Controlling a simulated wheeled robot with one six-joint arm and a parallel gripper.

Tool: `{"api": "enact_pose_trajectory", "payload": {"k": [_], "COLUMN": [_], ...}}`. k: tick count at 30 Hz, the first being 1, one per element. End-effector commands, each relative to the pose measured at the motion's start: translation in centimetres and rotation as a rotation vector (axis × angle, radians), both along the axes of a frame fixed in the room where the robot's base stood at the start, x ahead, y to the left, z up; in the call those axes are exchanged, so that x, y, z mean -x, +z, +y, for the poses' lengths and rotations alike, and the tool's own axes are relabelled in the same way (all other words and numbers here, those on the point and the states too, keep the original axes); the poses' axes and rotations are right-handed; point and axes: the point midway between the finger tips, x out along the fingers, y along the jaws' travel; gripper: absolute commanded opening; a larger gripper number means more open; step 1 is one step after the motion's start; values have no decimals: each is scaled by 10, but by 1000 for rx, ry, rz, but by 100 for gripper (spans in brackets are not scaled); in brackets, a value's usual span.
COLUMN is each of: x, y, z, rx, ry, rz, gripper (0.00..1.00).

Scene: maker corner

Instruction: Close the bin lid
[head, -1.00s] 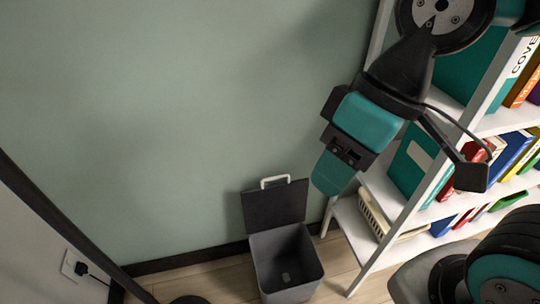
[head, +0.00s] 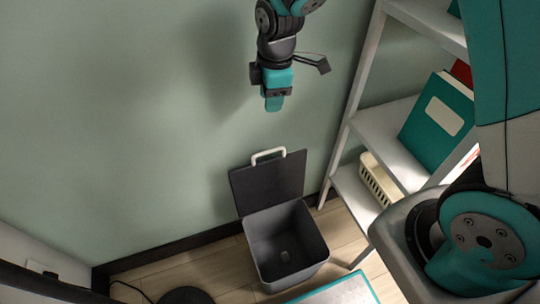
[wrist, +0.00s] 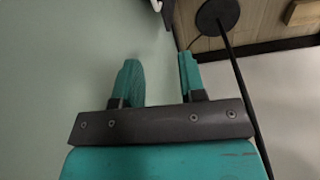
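The dark grey bin (head: 285,262) stands on the floor by the green wall and looks empty but for a small mark at its bottom. Its lid (head: 268,186) is open, tilted up at the wall side, with a white handle (head: 268,154) on its top edge. My gripper (head: 273,104) hangs pointing down in front of the wall, above the lid and apart from it. In the wrist view my gripper (wrist: 158,62) has its two teal fingers spread with nothing between them. A bit of the white handle (wrist: 156,5) shows at the top edge there.
A white shelf (head: 385,140) with a teal book (head: 437,118) and a cream basket (head: 378,180) stands right of the bin. A round black base (head: 183,296) lies at lower left. A teal-edged panel (head: 335,292) shows at the bottom. The wall left of the bin is clear.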

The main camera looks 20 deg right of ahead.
Motion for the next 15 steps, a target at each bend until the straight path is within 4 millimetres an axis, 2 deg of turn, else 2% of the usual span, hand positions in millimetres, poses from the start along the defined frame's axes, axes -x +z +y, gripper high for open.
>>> {"api": "enact_pose_trajectory", "payload": {"k": [1, 3, 11, 15], "x": [-8, -16, -22, -24], "y": [-21, -34, -64, -95], "z": [-3, -8, -11, -11], "rx": [22, 44, 63, 62], "ry": [41, 86, 126, 125], "rz": [0, -3, -4, -1], "gripper": [38, 38, 38, 38]}}
